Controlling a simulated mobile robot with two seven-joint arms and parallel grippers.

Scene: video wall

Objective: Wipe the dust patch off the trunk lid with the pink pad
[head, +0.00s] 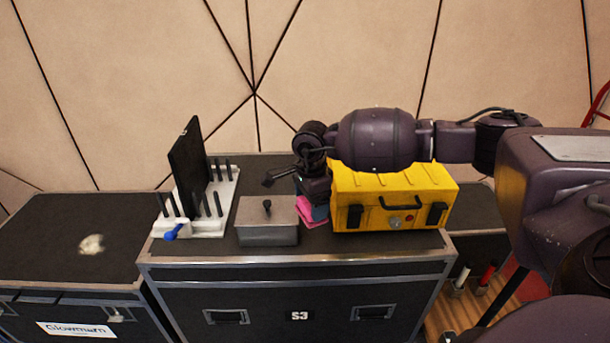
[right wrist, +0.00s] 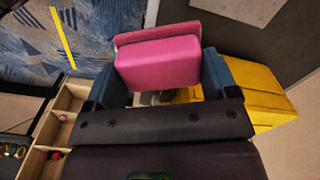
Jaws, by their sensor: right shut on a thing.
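The pink pad (head: 305,212) is between the lidded metal box and the yellow case, over the middle trunk (head: 200,251). My right gripper (head: 318,207) is shut on the pad. In the right wrist view the pink pad (right wrist: 160,62) sits between the two blue fingers of the gripper (right wrist: 165,82). I cannot tell whether the pad touches the trunk top. The pale dust patch (head: 92,244) lies on the dark lid of the left trunk (head: 40,220), well left of the gripper. My left gripper is not in view.
The yellow case (head: 395,195) stands right beside my right gripper. The metal box (head: 267,221) with a black knob is just left of it. A white rack (head: 228,190) with black pegs, an upright black panel (head: 186,165) and a blue handle (head: 173,233) stands between pad and dust.

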